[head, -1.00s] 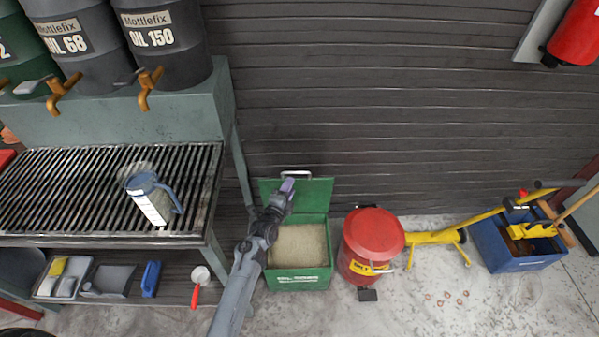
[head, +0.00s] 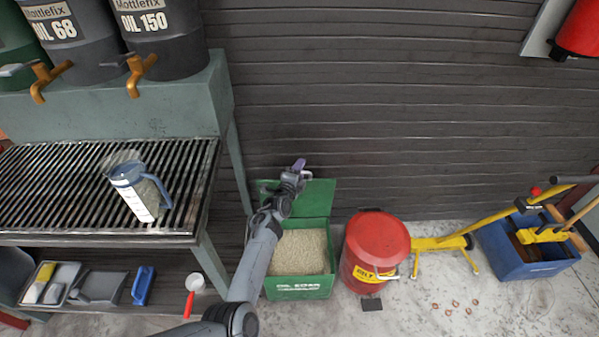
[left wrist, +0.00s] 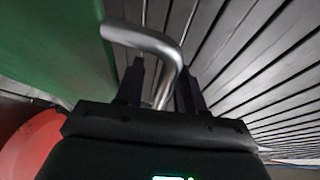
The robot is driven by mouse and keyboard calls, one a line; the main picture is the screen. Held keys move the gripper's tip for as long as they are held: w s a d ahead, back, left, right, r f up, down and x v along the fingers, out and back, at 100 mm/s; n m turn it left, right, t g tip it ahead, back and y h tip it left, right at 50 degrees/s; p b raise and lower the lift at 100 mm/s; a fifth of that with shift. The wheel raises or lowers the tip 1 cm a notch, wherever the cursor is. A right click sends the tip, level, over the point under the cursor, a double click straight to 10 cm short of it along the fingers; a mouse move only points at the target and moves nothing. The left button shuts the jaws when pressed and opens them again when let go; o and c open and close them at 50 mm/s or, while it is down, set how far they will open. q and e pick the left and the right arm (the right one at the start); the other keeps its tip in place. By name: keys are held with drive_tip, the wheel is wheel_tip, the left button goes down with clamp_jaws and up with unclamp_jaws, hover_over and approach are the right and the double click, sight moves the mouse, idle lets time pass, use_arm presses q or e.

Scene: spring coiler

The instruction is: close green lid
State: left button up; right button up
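The green lid (head: 318,193) stands raised at the back of the green box (head: 300,287), leaning toward the wall. The box is open and filled with pale granules (head: 300,252). In the left wrist view, the bent metal handle (left wrist: 168,50) runs between the two dark fingers of my left gripper (left wrist: 162,82). The fingers are apart, with gaps beside the handle. The lid's green face (left wrist: 55,40) fills the upper left there. My right gripper is not in view.
A red lidded bin (head: 375,245) stands close to the box's right. A rack with a grate (head: 60,190) and a jug (head: 138,190) is on the left. A yellow pallet-jack-like tool and blue crate (head: 525,262) are at the right. The slatted wall is behind.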

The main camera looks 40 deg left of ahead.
use_arm(q)
drive_tip(key=shift+c, duration=0.5)
clamp_jaws()
drive_tip(key=shift+s, duration=0.15)
